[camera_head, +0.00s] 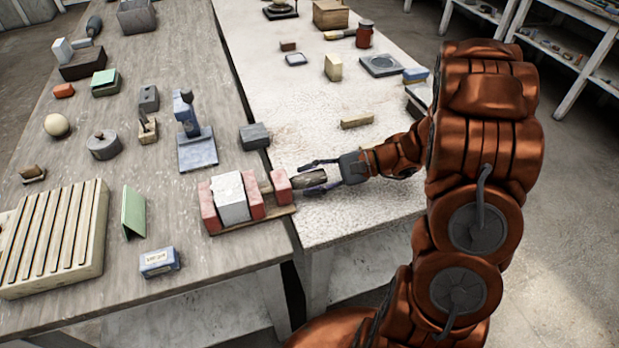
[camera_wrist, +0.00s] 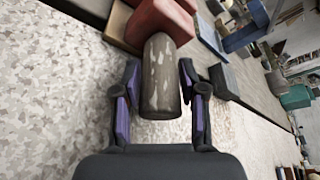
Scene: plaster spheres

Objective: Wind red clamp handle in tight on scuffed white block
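The red clamp (camera_head: 281,186) stands on a wooden base at the front right of the left table. The white block (camera_head: 231,198) sits upright between its red jaws; I cannot tell whether a thin gap remains. The clamp's handle (camera_head: 312,179) is a worn grey-brown cylinder pointing right, not red. In the wrist view the handle (camera_wrist: 161,85) runs from a red clamp part (camera_wrist: 160,20) down between my fingers. My gripper (camera_head: 318,176) is open around the handle, one finger each side, with small gaps visible in the wrist view (camera_wrist: 160,72).
A blue-grey stand (camera_head: 197,150) and a dark block (camera_head: 254,136) stand behind the clamp. A blue-white box (camera_head: 159,262), green wedge (camera_head: 134,212) and slatted rack (camera_head: 55,238) lie left. The white table (camera_head: 340,215) is clear around my gripper; a wooden bar (camera_head: 357,122) lies farther back.

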